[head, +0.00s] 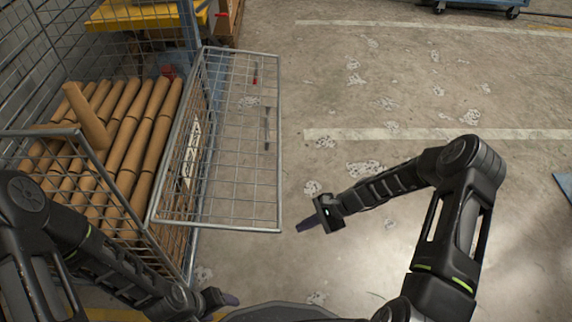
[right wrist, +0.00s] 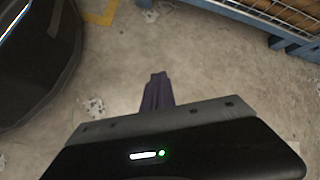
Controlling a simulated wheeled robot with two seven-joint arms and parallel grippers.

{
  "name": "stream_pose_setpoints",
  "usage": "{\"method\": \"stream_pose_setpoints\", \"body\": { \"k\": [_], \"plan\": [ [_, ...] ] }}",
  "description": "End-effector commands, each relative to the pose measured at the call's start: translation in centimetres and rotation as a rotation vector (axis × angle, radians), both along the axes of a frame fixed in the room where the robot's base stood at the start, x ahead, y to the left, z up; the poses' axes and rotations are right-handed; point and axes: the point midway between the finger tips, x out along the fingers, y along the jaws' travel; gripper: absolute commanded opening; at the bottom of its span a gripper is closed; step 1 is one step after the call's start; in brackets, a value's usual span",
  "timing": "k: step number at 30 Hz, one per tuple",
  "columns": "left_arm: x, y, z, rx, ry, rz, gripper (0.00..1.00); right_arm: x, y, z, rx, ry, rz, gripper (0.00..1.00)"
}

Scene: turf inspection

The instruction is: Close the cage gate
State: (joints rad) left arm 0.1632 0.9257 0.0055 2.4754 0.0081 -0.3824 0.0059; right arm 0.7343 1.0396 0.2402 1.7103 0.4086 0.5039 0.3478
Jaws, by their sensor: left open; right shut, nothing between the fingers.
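The cage gate (head: 240,150) is a grey wire mesh panel in a tube frame, swung out from the cage (head: 140,205) in the head view. The cage holds several brown cardboard tubes (head: 125,125). My right gripper (head: 306,225) is shut and empty, just right of the gate's lower right corner and apart from it. Its dark purple fingers (right wrist: 157,92) show closed together in the right wrist view, over bare floor. My left gripper (head: 232,299) is low in the head view, below the gate; its fingers are small and partly hidden there.
The concrete floor (head: 400,60) right of the gate is wide and clear, with white painted lines and pale patches. A blue cart (head: 480,5) stands at the top right. A blue cage base (right wrist: 235,15) shows at the top of the right wrist view.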

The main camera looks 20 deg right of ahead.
Motion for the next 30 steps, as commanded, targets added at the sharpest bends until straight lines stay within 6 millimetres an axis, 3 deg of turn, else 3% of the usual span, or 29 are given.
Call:
{"method": "stream_pose_setpoints", "body": {
  "k": [1,3,5,9,12,16,30],
  "plan": [
    [0.0,0.0,0.0,0.0,0.0,0.0,0.68,2.3,-1.6,2.0,0.106,0.031,-0.093,0.0],
    [0.0,0.0,0.0,0.0,0.0,0.0,0.68,4.8,-3.1,5.7,0.278,0.077,-0.185,0.0],
    [0.0,0.0,0.0,0.0,0.0,0.0,0.68,6.2,-4.1,9.0,0.415,0.113,-0.229,0.0],
    [0.0,0.0,0.0,0.0,0.001,0.0,0.68,7.2,-5.4,15.0,0.641,0.189,-0.246,0.0],
    [0.0,0.0,0.0,0.0,0.001,0.0,0.68,7.1,-5.6,17.3,0.721,0.228,-0.234,0.0],
    [0.0,0.0,0.0,0.0,0.001,0.0,0.68,7.0,-5.6,18.2,0.752,0.246,-0.226,0.0],
    [0.0,0.0,-0.3,0.0,0.0,0.0,0.68,7.2,-4.6,17.8,0.749,0.247,-0.223,0.0]
  ]
}}
